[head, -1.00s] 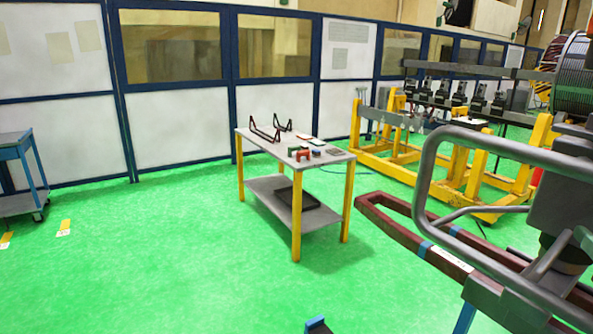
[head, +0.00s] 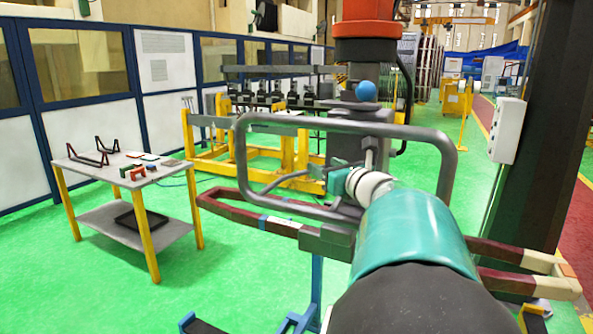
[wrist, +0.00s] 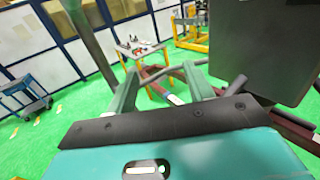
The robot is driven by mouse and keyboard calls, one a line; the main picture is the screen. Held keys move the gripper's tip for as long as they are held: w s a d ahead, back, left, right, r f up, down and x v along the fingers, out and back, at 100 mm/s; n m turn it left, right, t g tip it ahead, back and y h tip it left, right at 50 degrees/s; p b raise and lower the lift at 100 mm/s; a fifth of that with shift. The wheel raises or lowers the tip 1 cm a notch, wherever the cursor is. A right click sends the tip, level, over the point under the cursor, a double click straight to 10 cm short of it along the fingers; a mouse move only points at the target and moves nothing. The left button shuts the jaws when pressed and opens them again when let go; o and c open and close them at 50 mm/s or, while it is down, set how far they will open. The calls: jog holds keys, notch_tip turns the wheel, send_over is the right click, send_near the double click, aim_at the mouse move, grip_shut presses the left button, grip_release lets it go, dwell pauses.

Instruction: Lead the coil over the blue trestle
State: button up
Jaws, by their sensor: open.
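The coil, a long dark-red loop (head: 245,214) with blue and white bands, hangs level under a grey lifting fixture with a bent-tube handle (head: 240,160). Its pale right end (head: 550,287) shows right of my arm, which hides its middle. Part of the coil also shows in the wrist view (wrist: 296,132). Parts of the blue trestle (head: 316,285) stand below the coil; most of it is hidden. My gripper (head: 328,178) is by the handle, its green fingers apart and empty in the wrist view (wrist: 160,88). I cannot tell whether it touches the handle.
A yellow-legged table (head: 160,230) with small parts stands left. A yellow frame (head: 205,160) stands behind the coil. A dark column (head: 545,130) with a white box rises at right. Green floor (head: 90,290) is clear at front left.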

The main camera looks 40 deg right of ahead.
jog(key=shift+w+d+f, duration=0.4)
jog(key=shift+w+d, duration=0.05)
jog(key=shift+w, duration=0.2)
jog(key=shift+a+r, duration=0.2)
jog(key=shift+a, duration=0.15)
jog(key=shift+c, duration=0.6)
jog(key=shift+s+a+r, duration=0.1)
jog(key=shift+s+r, duration=0.05)
jog(key=c, duration=0.4)
jog(key=shift+w+d, duration=0.2)
grip_shut()
jog(key=shift+s, duration=0.2)
jog(key=c, duration=0.6)
grip_release()
jog(key=o, duration=1.1)
